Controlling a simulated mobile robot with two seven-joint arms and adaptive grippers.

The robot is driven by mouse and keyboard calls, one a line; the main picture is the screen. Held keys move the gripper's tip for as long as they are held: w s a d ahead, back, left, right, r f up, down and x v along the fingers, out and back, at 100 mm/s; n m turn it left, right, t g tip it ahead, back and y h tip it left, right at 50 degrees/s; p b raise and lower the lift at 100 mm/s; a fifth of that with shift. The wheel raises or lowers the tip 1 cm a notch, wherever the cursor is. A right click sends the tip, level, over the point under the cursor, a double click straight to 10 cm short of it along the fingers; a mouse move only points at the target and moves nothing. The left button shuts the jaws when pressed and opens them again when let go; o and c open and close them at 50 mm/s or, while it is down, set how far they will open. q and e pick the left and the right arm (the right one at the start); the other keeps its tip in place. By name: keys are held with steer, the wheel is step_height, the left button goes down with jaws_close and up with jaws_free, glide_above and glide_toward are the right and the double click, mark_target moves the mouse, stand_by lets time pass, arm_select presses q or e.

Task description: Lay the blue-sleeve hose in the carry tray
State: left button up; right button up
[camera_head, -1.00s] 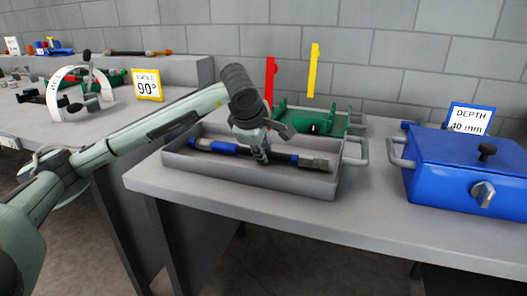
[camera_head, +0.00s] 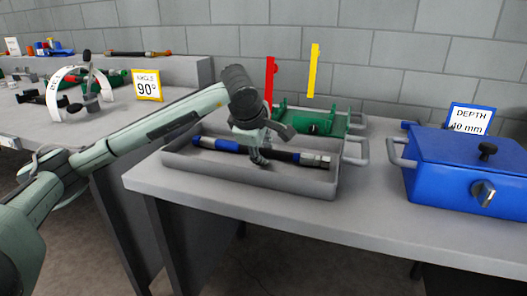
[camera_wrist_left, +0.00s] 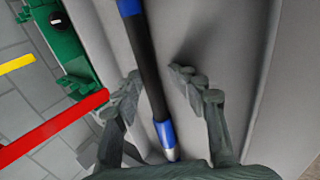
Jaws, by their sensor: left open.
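The blue-sleeve hose (camera_head: 279,153), black with blue sleeves and metal ends, lies lengthwise in the grey carry tray (camera_head: 240,178). My left gripper (camera_head: 262,157) is over the middle of the hose, with its fingers reaching down into the tray. In the left wrist view the left gripper (camera_wrist_left: 157,80) is open. The hose (camera_wrist_left: 143,50) runs between the two spread fingers, with a gap on each side. The part of the hose behind the gripper is hidden in the head view. My right gripper is not in view.
A green fixture (camera_head: 318,122) stands right behind the tray, with a red upright (camera_head: 269,80) and a yellow upright (camera_head: 313,70) near it. A blue box (camera_head: 465,170) with a depth sign (camera_head: 470,118) stands at the right. The table front is clear.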

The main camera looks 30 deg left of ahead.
arm_select(q)
steer(key=v, duration=0.8)
steer(key=shift+r, duration=0.1)
stand_by(0.4)
